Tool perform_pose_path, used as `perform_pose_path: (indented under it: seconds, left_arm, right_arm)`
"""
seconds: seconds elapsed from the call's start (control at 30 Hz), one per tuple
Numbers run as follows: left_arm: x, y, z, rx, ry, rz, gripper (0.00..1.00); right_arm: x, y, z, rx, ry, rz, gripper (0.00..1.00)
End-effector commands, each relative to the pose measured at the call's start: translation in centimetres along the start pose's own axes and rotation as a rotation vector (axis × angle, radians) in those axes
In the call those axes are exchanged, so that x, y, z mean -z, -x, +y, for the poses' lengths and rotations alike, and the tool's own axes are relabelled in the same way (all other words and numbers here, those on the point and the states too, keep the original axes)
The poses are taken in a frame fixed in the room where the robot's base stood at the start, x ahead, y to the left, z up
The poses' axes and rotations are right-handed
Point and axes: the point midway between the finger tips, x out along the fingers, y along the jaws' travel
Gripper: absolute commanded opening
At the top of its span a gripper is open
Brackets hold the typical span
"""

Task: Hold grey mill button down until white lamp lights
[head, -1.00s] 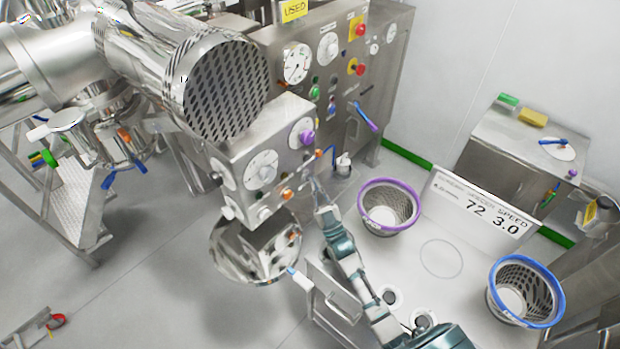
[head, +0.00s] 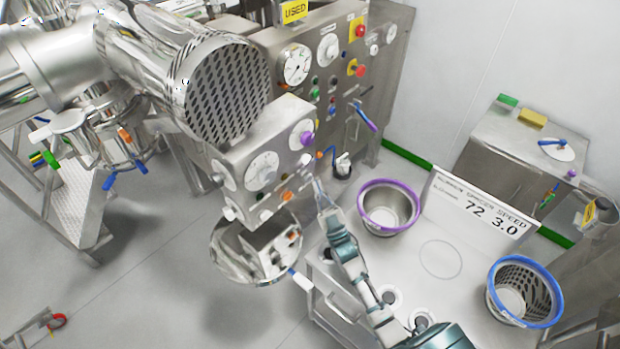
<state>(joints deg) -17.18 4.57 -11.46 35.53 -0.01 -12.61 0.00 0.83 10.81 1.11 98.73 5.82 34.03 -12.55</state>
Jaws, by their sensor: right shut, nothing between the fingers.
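The mill's steel control box (head: 240,150) hangs below the big perforated drum. Its front carries white dials, a purple knob (head: 307,138), an orange button (head: 288,196) and a small pale round fitting (head: 265,214) low down. I cannot tell which small fitting is the grey button or the white lamp, and none visibly glows white. My right gripper (head: 318,184) is shut and empty, just right of the box's lower right corner. It appears apart from the small fittings on the front. My left gripper is not in view.
A purple-rimmed basket (head: 390,186) and a blue-rimmed basket (head: 525,262) stand on the pale table (head: 440,290), with a sign (head: 475,205) reading 72 and 3.0. A larger control panel (head: 345,110) stands behind. A round polished steel part (head: 232,262) lies below the box.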

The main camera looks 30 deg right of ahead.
Motion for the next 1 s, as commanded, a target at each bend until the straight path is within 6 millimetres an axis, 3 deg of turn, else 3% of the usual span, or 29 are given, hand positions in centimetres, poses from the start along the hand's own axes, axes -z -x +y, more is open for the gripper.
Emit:
perform_pose_path:
  seconds: [0.43,1.0]
  left_arm:
    - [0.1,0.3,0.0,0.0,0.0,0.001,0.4]
    - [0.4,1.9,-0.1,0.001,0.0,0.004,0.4]
  right_arm:
    - [0.4,0.5,0.4,0.0,0.0,0.0,0.0]
    - [2.7,3.7,2.7,0.0,0.0,0.0,0.0]
